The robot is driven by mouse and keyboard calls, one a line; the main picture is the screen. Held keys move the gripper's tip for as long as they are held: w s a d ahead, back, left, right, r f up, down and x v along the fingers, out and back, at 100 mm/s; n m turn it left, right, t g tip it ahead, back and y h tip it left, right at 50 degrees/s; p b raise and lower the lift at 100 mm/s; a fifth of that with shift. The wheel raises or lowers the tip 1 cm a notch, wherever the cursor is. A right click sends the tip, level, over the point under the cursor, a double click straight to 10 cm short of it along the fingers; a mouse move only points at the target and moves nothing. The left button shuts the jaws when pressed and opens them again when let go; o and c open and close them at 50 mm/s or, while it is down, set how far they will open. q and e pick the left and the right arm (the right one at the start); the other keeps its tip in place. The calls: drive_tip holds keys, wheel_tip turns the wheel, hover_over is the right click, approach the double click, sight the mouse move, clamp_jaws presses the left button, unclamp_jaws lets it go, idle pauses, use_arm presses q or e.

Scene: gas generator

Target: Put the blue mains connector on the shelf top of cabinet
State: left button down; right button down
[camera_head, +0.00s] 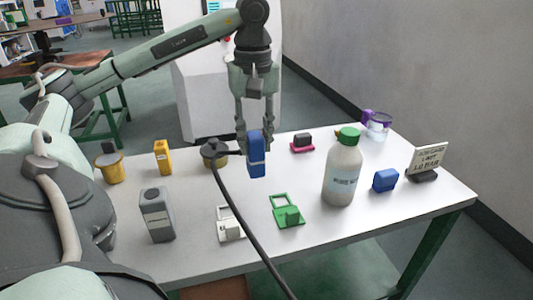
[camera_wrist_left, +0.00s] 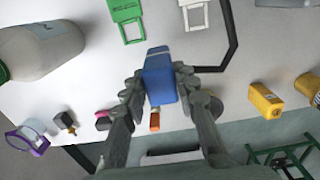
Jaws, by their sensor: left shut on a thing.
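The blue mains connector, a blue block, (camera_head: 257,160) hangs upright from my left gripper (camera_head: 255,137), above the far half of the white table. My left gripper (camera_wrist_left: 158,78) is shut on it, one finger on each side, and the blue mains connector also fills the gap between the fingers in the left wrist view (camera_wrist_left: 159,75). A white cabinet (camera_head: 210,95) stands behind the table, partly hidden by my left arm; its shelf top cannot be made out. My right gripper is not in view.
On the white table (camera_head: 190,255) stand a bottle with a green cap (camera_head: 343,172), another blue block (camera_head: 385,180), a sign (camera_head: 427,160), a grey box (camera_head: 157,215), a green bracket (camera_head: 287,212) and yellow containers (camera_head: 163,157). A dark cable (camera_head: 240,218) crosses the table.

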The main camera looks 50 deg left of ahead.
use_arm(q)
drive_tip(key=shift+w+d+f, duration=0.1)
drive_tip(key=shift+w+f, duration=0.3)
drive_tip(key=shift+f, duration=0.55)
drive_tip(key=shift+w+d+f, duration=0.1)
drive_tip(key=shift+w+f, duration=0.35)
drive_tip(key=shift+f, duration=0.45)
drive_tip(key=shift+w+d+f, duration=0.1)
drive_tip(key=shift+w+f, duration=0.3)
drive_tip(key=shift+f, duration=0.55)
drive_tip(key=shift+f, duration=0.1)
drive_tip(key=c, duration=1.2)
unclamp_jaws()
